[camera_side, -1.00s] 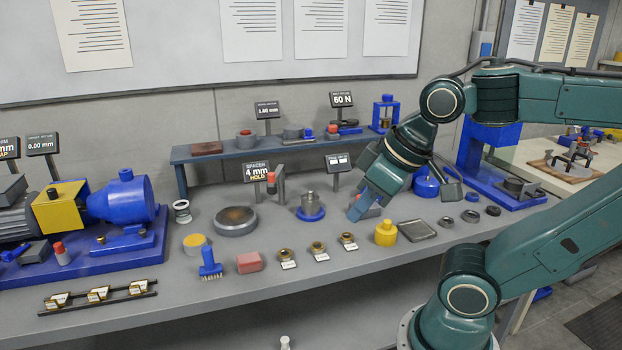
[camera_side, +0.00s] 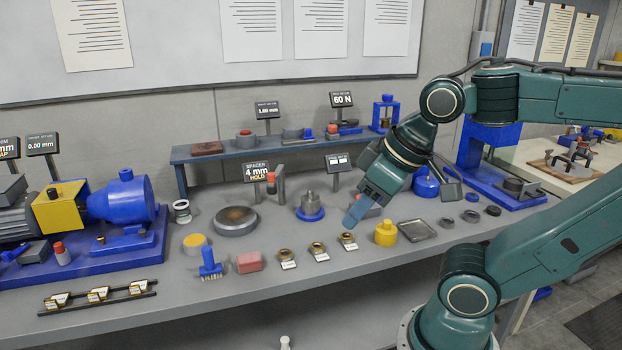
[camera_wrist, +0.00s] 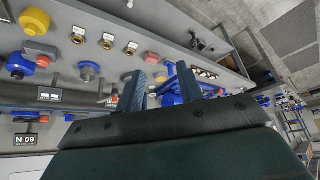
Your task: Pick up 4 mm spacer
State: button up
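Three small brass rings with white tags lie in a row on the grey bench: a left ring (camera_side: 286,255), a middle ring (camera_side: 318,247) and a right ring (camera_side: 348,238). They also show in the wrist view as a row of rings (camera_wrist: 105,40) at the upper left. The tags are too small to read, so I cannot tell which is the 4 mm spacer. My gripper (camera_side: 355,217) is above the bench, near the right ring and apart from it. In the wrist view my gripper (camera_wrist: 157,88) has its two fingers apart with nothing held between them.
A red block (camera_side: 249,262) and blue brush (camera_side: 210,264) lie to the left. A sign (camera_side: 256,172) reads "SPACER 4 mm HOLD". The bench front is mostly clear.

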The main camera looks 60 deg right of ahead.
jog(key=o, duration=0.4)
jog(key=w+d+m+g+y, duration=0.1)
jog(key=w+d+m+g, duration=0.3)
jog(key=w+d+m, duration=0.65)
jog(key=d+f+m+g+y, duration=0.1)
jog(key=d+f, duration=0.3)
jog(key=d, duration=0.3)
jog(key=w+d+f+m+y, duration=0.1)
jog(key=d+f+m, duration=0.1)
jog(key=d+f, duration=0.3)
jog(key=w+d+f+m+g+y, duration=0.1)
jog(key=d+f, duration=0.3)
jog(key=d, duration=0.7)
jog(key=shift+f+m+g, duration=0.15)
jog(key=shift+m+g, duration=0.15)
jog(key=shift+m, duration=0.15)
